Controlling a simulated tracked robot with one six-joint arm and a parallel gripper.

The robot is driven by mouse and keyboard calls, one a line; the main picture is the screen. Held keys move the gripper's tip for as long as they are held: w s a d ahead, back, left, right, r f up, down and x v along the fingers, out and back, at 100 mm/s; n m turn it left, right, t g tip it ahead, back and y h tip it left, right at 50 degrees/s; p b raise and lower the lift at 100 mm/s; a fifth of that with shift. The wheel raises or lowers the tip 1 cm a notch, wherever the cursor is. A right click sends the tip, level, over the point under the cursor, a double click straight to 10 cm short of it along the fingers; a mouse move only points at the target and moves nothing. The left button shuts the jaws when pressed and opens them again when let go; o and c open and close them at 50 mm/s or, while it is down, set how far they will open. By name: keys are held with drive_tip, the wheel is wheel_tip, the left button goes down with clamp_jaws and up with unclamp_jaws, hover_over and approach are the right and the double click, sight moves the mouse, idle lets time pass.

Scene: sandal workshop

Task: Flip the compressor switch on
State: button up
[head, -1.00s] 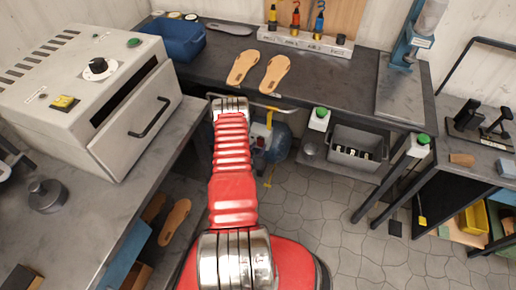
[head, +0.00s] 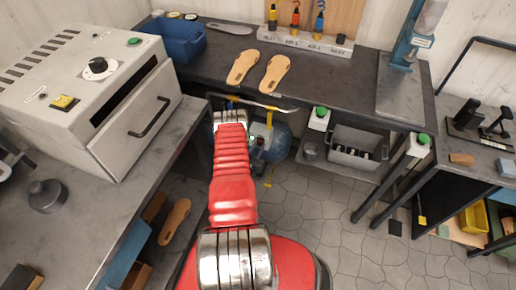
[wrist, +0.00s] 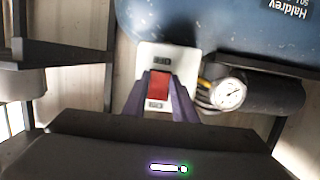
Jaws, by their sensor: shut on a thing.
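The compressor (head: 280,143) is a blue tank under the back bench; its tank also fills the top of the wrist view (wrist: 225,35). A white switch plate (wrist: 150,58) with a red rocker switch (wrist: 158,86) sits below the tank in the wrist view. My gripper (wrist: 164,88) has its two purple fingers at either side of the red switch, shut on it. Small labels above and on the lower part of the switch are too blurred to read. In the head view my arm hides most of the gripper and the switch.
A round pressure gauge (wrist: 229,93) and a dark cylinder (wrist: 277,94) lie close right of the switch. The back bench (head: 330,78) overhangs the compressor. A grey bin (head: 352,150) stands on a shelf to its right. A press machine (head: 75,90) is at left.

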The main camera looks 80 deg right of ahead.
drive_tip(key=shift+f+h, duration=0.25)
drive_tip(key=shift+h, duration=0.55)
drive_tip(key=o, duration=1)
drive_tip(key=shift+o, duration=0.2)
drive_tip(key=w+a+r, duration=0.1)
drive_tip(key=a, duration=1.1)
